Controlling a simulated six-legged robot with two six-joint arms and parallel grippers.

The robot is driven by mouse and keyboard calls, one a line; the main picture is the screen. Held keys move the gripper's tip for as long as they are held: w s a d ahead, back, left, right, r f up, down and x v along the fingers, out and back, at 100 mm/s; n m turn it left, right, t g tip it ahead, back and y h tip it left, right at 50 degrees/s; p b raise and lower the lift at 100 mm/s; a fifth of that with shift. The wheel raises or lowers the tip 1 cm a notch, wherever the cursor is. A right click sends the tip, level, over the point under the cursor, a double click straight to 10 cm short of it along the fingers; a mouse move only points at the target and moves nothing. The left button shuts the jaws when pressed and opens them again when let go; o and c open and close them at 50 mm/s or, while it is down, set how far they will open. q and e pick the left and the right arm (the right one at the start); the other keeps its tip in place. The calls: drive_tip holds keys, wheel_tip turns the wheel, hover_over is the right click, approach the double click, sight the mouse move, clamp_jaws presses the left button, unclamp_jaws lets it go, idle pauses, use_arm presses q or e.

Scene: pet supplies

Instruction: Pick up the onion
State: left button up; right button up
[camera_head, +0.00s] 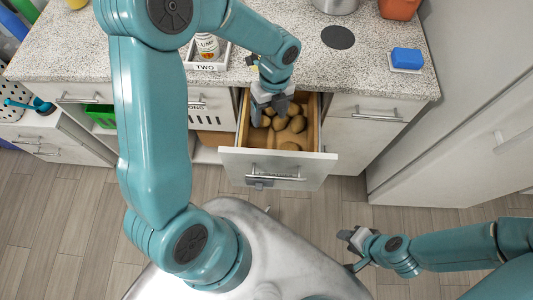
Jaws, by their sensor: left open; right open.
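An open drawer (230,158) below the counter holds several brown, rounded items (297,124) that look like onions or potatoes. I cannot tell for sure which one is the onion. My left gripper (266,115) reaches down into the back left of the drawer, open, with its fingers close to these items. Its fingers hide part of the items, and I cannot tell whether they touch one. My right gripper (347,250) is open and empty, low over the floor at the right, away from the drawer.
The speckled counter (300,70) runs above the drawer. On it are a white crate (205,65) with a bottle, a dark round disc (338,37) and a blue sponge (407,57). A tall white cabinet (470,110) stands at the right. The wooden floor (340,210) before the drawer is clear.

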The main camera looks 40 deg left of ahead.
use_arm(q)
drive_tip(key=f+b, duration=0.6)
drive_tip(key=f, duration=0.2)
drive_tip(key=s+f+b, duration=0.1)
drive_tip(key=f+b, duration=0.5)
drive_tip(key=f, duration=0.2)
drive_tip(key=f+b, duration=0.6)
drive_tip(key=f, duration=0.3)
drive_tip(key=shift+s+d+b, duration=0.1)
drive_tip(key=shift+s+b, duration=0.1)
drive_tip(key=shift+b, duration=0.15)
drive_tip(key=f, duration=0.2)
drive_tip(key=s+f+b, duration=0.1)
drive_tip(key=f, duration=0.2)
drive_tip(key=shift+s+d+f, duration=0.1)
drive_tip(key=shift+c, duration=0.3)
drive_tip(key=c, duration=0.7)
